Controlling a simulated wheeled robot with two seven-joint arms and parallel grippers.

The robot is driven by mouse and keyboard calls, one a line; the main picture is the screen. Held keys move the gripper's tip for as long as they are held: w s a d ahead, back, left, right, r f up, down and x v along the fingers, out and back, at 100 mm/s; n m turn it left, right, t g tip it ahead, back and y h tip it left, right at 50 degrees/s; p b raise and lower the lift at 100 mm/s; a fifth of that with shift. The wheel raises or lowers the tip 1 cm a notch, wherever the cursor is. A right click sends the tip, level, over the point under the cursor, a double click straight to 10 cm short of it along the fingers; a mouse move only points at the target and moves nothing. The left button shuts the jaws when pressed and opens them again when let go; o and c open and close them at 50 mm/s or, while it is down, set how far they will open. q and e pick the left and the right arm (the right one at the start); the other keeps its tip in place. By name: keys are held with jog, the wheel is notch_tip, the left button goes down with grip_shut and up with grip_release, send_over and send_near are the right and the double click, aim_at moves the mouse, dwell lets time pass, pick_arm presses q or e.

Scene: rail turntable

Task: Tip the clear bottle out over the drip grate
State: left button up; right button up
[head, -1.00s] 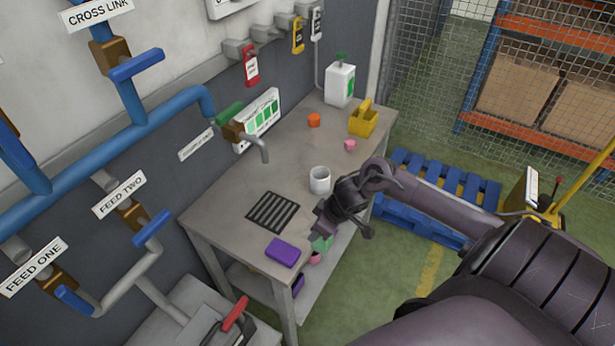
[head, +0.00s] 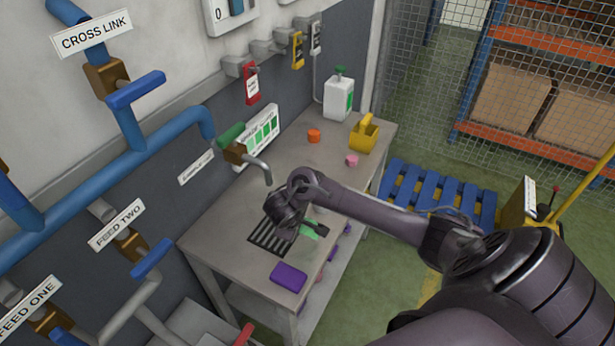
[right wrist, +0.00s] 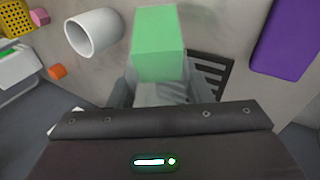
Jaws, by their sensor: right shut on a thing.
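My right gripper (head: 300,230) is over the workbench, beside the right edge of the dark slatted drip grate (head: 268,241). Its wrist hides part of the grate. It is shut on a pale green, boxy thing (head: 310,229), which I take to be the clear bottle. In the right wrist view the green end of the bottle (right wrist: 160,45) sticks out past the fingers (right wrist: 162,92), with a greyish, see-through part between them. The drip grate (right wrist: 213,72) shows just right of it there. I cannot tell its exact tilt or any flow. My left gripper is not in view.
A purple block (head: 288,277) lies at the bench's front. A tap spout (head: 262,167) overhangs behind the grate. An orange piece (head: 313,136), pink piece (head: 351,160) and yellow caddy (head: 364,133) stand farther back.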

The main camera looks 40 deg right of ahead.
jog(key=w+h+b, duration=0.1)
jog(key=w+a+h+b, duration=0.1)
jog(key=w+f+h+b, duration=0.1)
jog(key=h+b, duration=0.1)
jog(key=shift+w+a+n, duration=0.3)
jog(key=shift+a+n, duration=0.1)
jog(key=shift+w+h, duration=0.15)
jog(key=shift+h, duration=0.65)
jog(key=n+h+b, duration=0.1)
jog(key=h+b, duration=0.1)
jog(key=shift+f+h, duration=0.1)
jog(key=shift+h, duration=0.2)
jog(key=shift+d+r+h, duration=0.1)
jog(key=shift+r+h, duration=0.1)
jog(key=shift+h, duration=0.3)
jog(key=shift+r+h+p, duration=0.2)
jog(key=shift+h+p, duration=0.2)
jog(key=shift+p, duration=0.05)
jog(key=shift+f+n+h+p, duration=0.15)
jog(key=shift+n+h+p, duration=0.4)
jog(key=shift+h, duration=0.35)
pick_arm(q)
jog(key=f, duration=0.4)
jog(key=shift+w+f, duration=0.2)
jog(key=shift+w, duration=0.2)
pick_arm(e)
jog(key=shift+d+f+h, duration=0.1)
jog(key=shift+f+h, duration=0.05)
jog(key=shift+h, duration=0.25)
